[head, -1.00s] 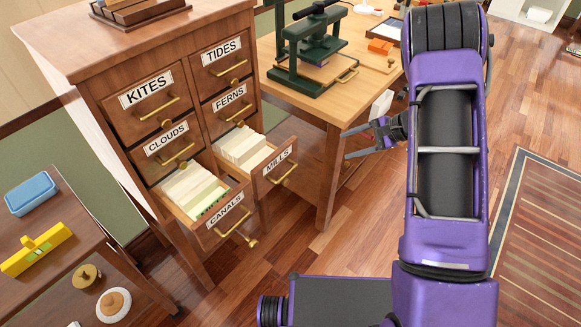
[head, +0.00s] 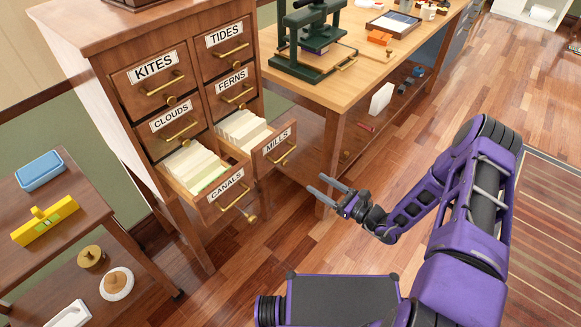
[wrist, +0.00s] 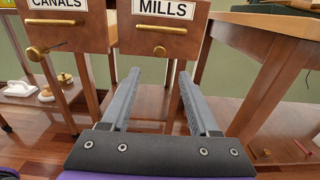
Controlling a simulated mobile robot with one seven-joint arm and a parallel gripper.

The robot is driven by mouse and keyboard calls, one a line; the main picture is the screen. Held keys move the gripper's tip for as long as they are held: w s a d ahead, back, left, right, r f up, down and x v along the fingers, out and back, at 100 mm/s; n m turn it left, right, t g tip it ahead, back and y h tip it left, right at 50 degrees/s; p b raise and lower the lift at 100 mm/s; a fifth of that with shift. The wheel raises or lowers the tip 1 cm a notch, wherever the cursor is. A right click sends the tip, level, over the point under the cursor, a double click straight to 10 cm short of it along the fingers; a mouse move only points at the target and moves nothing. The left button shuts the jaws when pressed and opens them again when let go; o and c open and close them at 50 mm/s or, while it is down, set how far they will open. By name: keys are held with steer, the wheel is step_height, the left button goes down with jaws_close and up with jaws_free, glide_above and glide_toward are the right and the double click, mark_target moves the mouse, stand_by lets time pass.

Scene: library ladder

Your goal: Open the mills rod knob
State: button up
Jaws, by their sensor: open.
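The MILLS drawer (head: 272,146) is pulled out of the wooden card cabinet and holds cards. Its front also shows in the wrist view (wrist: 184,40), with a horizontal brass handle. The small brass mills rod knob (wrist: 160,51) sits below the handle. In the head view the knob (head: 284,161) is small, low on the drawer front. My gripper (head: 318,183) is open and empty, in front of the drawer and to its right in the head view. In the wrist view its fingers (wrist: 159,73) point toward the drawer, just below the knob and apart from it.
The CANALS drawer (head: 228,190) is also pulled out, with its own knob (wrist: 33,53), left of MILLS. A wooden workbench (head: 335,125) stands close on the right. A low side table (head: 60,215) is at the left. The floor in front is clear.

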mark_target(286, 164)
steer(key=x, duration=1.2)
steer(key=shift+b, duration=0.4)
steer(key=shift+c, duration=0.2)
jaws_close()
steer(key=shift+s+d, duration=0.1)
stand_by(0.4)
